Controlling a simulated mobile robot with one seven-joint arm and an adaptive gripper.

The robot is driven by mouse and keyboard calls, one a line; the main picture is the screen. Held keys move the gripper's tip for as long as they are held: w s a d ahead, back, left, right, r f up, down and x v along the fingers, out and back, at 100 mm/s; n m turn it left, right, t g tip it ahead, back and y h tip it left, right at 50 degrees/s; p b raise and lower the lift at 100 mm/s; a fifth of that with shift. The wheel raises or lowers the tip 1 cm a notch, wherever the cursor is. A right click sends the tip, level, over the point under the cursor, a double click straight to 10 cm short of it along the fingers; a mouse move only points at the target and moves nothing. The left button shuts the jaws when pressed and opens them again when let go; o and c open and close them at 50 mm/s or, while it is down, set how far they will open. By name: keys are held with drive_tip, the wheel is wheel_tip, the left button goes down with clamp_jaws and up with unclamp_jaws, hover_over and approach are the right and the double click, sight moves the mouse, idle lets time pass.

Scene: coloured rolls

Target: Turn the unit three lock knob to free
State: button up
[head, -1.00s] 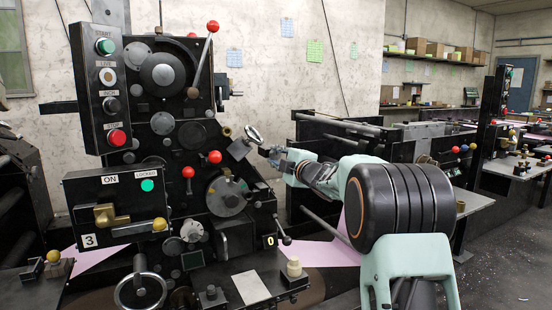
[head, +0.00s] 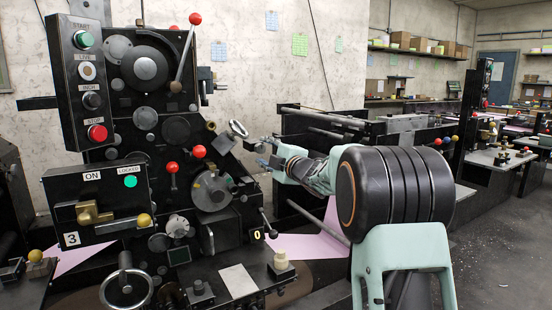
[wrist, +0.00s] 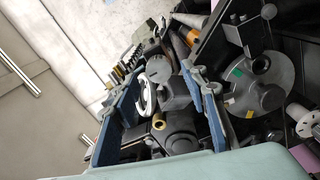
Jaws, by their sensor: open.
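The unit three box (head: 112,228) is black, with a "3" tag and ON and LOCKED labels, at the left in the head view. A brass knob (head: 90,213) sits on its front, with a bar ending in a yellow ball (head: 144,220). A green dot (head: 130,181) shows under the LOCKED label. I cannot tell for certain which part is the lock knob. My gripper (head: 267,152) is right of the box, apart from it, by the machine's right side. In the wrist view my gripper (wrist: 167,82) is open, its blue fingers spread, with nothing clearly held between them.
A button panel (head: 88,85) with START, LIVE, INCH and STOP stands above the box. Red-ball levers (head: 195,19) and a handwheel (head: 126,290) stick out from the machine. Other black machines (head: 345,130) stand to the right. Open floor (head: 500,240) lies at the lower right.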

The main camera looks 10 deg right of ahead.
drive_tip(key=v, duration=0.9)
drive_tip(key=shift+s, duration=0.1)
